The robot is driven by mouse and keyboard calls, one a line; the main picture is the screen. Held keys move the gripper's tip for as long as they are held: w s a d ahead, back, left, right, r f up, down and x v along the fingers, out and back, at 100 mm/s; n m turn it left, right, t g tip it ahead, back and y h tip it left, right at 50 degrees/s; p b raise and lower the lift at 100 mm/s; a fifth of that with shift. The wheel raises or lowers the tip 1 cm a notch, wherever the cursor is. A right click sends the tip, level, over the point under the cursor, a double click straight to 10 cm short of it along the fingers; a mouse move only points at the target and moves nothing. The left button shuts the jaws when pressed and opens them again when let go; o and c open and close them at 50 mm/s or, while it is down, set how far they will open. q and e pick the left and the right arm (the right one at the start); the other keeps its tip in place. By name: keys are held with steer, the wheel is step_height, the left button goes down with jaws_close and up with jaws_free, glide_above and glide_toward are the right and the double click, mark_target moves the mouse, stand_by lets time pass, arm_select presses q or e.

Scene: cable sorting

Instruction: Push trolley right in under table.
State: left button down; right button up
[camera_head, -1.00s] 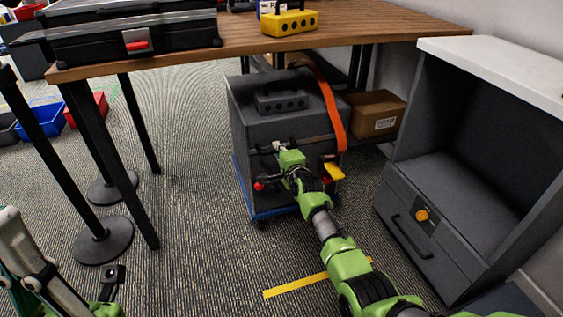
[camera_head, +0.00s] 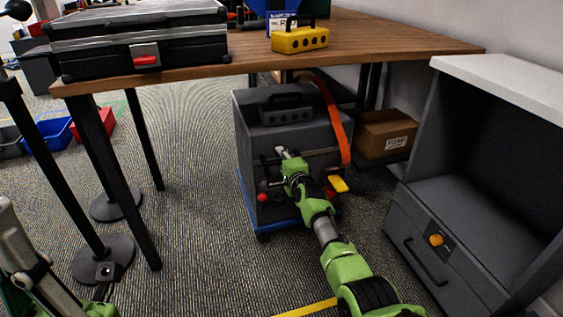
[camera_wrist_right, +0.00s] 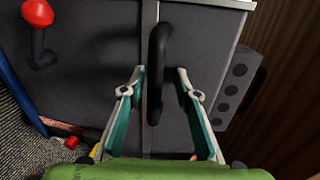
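The trolley is a dark grey box (camera_head: 262,137) with an orange strap (camera_head: 335,115) on a wheeled blue base (camera_head: 258,218). It stands upright, its rear part beneath the wooden table (camera_head: 370,38) and its front facing me. My right gripper (camera_head: 280,150) is at its front. In the right wrist view, the black bar handle (camera_wrist_right: 158,62) runs between the separated fingertips of this gripper (camera_wrist_right: 161,75), with gaps visible on both sides. A red knob (camera_wrist_right: 38,12) is beside it. My left gripper (camera_head: 28,262) is cut off at the lower left, away from the trolley; its opening is unclear.
A grey cabinet (camera_head: 425,215) stands close on the right. A cardboard box (camera_head: 385,135) lies behind the trolley to the right. Black table legs (camera_head: 120,185) and round-footed posts (camera_head: 103,260) stand left. Yellow tape (camera_head: 308,308) marks the floor. Carpet left of the trolley is clear.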

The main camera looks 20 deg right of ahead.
steer(key=shift+s+f, duration=0.15)
steer(key=shift+f, duration=0.05)
steer(key=shift+s+a, duration=0.1)
steer(key=shift+s, duration=0.1)
steer(key=s+r, duration=0.2)
steer(key=s, duration=0.9)
steer(key=shift+d+r, duration=0.25)
steer(key=shift+s, duration=0.1)
